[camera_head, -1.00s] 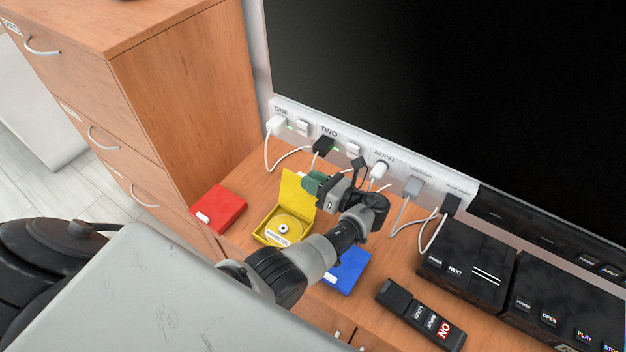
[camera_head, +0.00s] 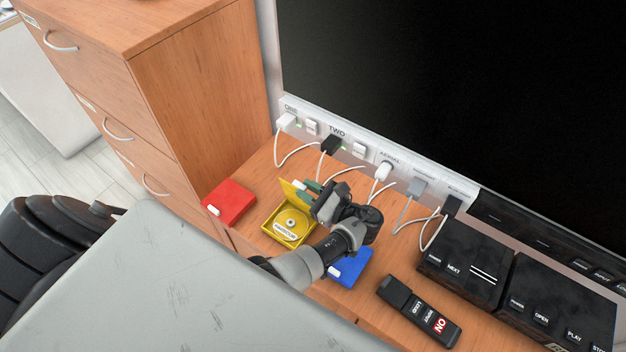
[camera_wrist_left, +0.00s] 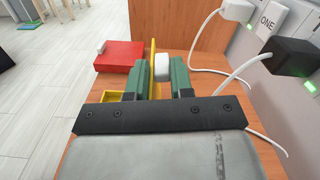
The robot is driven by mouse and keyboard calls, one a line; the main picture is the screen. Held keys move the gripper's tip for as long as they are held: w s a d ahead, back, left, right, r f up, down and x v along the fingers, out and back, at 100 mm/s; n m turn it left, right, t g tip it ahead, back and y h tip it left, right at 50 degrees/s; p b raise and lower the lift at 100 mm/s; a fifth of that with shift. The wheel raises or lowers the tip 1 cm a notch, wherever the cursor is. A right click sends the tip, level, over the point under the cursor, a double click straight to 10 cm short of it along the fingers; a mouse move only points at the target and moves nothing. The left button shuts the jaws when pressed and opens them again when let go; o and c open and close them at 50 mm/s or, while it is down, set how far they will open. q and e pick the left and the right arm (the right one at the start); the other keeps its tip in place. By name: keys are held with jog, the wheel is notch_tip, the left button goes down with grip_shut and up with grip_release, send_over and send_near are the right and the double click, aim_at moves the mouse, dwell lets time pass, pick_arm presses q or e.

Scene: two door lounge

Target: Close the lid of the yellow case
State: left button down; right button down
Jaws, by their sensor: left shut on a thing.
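The yellow case (camera_head: 288,238) lies open on the wooden cabinet top, with a disc (camera_head: 291,221) and a white label inside. Its yellow lid (camera_head: 290,189) stands raised at the back edge, partly hidden by my gripper. My left gripper (camera_head: 303,193) has its green fingers closed on the lid. In the left wrist view the lid (camera_wrist_left: 153,62) stands edge-on between the fingers (camera_wrist_left: 159,80), with a white tab on it. A small part of the yellow case (camera_wrist_left: 115,96) shows left of the fingers there. My right gripper is not in view.
A red case (camera_head: 231,201) lies left of the yellow case, and a blue case (camera_head: 352,267) lies right, partly behind my arm. A socket strip with cables (camera_head: 322,165) runs behind. A remote (camera_head: 420,312) and black boxes (camera_head: 468,265) are at right.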

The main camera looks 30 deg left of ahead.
pick_arm(q)
jog(key=shift+s+f+p, duration=0.15)
jog(key=shift+s+p, duration=0.25)
jog(key=shift+s, duration=0.35)
jog(key=shift+s+f, duration=0.1)
jog(key=c, duration=1.1)
grip_release()
jog(key=shift+o, duration=0.2)
jog(key=shift+a, duration=0.1)
